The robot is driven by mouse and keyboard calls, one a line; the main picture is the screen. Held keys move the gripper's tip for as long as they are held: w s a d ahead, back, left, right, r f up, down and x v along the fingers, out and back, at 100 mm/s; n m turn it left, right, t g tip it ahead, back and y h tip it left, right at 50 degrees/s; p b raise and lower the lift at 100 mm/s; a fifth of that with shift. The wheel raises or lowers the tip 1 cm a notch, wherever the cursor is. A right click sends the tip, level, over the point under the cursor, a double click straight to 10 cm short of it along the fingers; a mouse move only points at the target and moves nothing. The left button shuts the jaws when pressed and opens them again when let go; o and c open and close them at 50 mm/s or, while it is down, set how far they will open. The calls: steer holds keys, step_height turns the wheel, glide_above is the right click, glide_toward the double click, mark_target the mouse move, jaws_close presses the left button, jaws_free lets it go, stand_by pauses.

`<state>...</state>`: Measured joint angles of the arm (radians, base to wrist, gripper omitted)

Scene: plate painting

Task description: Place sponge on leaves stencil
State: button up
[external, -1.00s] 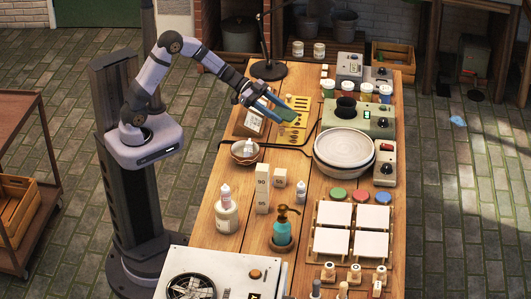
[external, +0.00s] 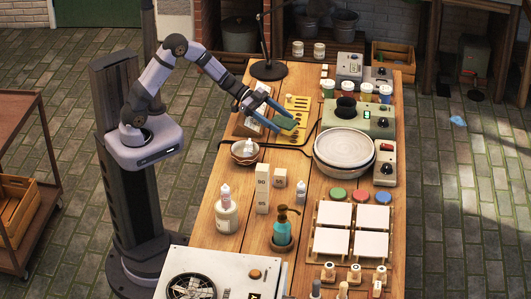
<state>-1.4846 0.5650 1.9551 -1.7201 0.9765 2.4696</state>
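My gripper (external: 284,121) reaches over the far left part of the wooden table, its blue fingers pointing down and to the right. A small green block (external: 287,123), which looks like the sponge, sits between the fingertips, and the gripper appears shut on it. The cut-out shapes are too small to tell as leaves. The gripper and block cover part of the panel. I cannot tell whether the block touches it.
A box with a green face and dial (external: 366,118) and a pale plate on a wheel (external: 345,147) stand to the right. A black lamp base (external: 268,70) stands behind. White bottles and blocks stand in front.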

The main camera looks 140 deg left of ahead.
steer(key=shift+r, duration=0.15)
steer(key=shift+r+p, duration=0.15)
steer(key=shift+p, duration=0.4)
steer(key=b+v, duration=0.2)
steer(key=v, duration=1)
steer(key=w+d+r+m+g+h+p, duration=0.1)
steer(key=w+d+h+p, duration=0.15)
steer(key=w+d, duration=0.4)
steer(key=w+d+m+g+h+p, duration=0.1)
steer(key=w+d+g+h, duration=0.15)
steer(key=d, duration=0.65)
steer(key=w+d+r+m+h+p, duration=0.1)
steer(key=w+d+h+p, duration=0.15)
steer(key=w+d, duration=0.45)
steer(key=s+d+f+m+g+y+b, duration=0.1)
steer(key=s+d+f+g+b, duration=0.25)
steer(key=d+f, duration=0.6)
steer(key=s+d+f+m+g+y+b, duration=0.1)
steer(key=s+d+f+g+b, duration=0.35)
steer(key=d, duration=0.75)
step_height(320, 180, up, 18)
steer(key=p, duration=2)
steer(key=shift+s+f+g, duration=0.2)
steer(key=shift+s+g, duration=0.1)
steer(key=shift+g, duration=0.15)
